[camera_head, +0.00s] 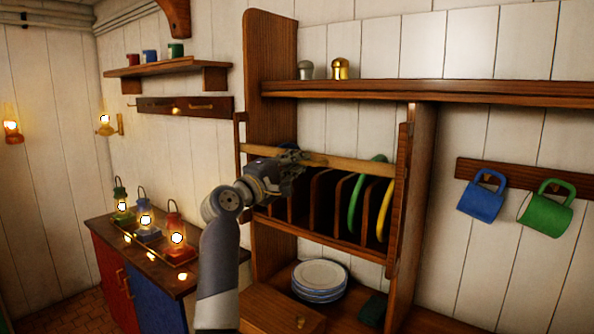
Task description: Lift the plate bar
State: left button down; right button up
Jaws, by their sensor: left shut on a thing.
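The plate bar (345,163) is a light wooden rail running across the front of the plate rack, between an upright post at each end. My left gripper (293,160) is shut on the bar, left of its middle, and hides that stretch of it. Behind the bar, a green plate (354,208) and a yellow plate (384,211) stand on edge between the wooden dividers. A bit of blue shows behind my gripper, perhaps another plate. My right gripper is not in view.
A shelf (430,91) with two shakers is above the rack. Stacked plates (319,275) sit below it. A blue mug (483,197) and a green mug (546,209) hang at the right. Lit lanterns (146,220) stand on the cabinet at the left.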

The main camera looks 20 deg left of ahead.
pick_arm(q)
notch_tip(320, 180, up, 5)
jog(key=shift+r+p, duration=0.1)
jog(key=shift+p, duration=0.95)
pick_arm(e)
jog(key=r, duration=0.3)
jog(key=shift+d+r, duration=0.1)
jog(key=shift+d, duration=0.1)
pick_arm(q)
jog(key=shift+a, duration=0.1)
jog(key=c, duration=1.7)
grip_release()
jog(key=shift+s, duration=0.1)
jog(key=shift+o, duration=0.2)
jog(key=shift+s, duration=0.15)
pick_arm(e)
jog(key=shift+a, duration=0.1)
pick_arm(q)
jog(key=shift+a+f, duration=0.1)
jog(key=shift+f, duration=0.15)
jog(key=v, duration=1.2)
jog(key=shift+r, duration=0.15)
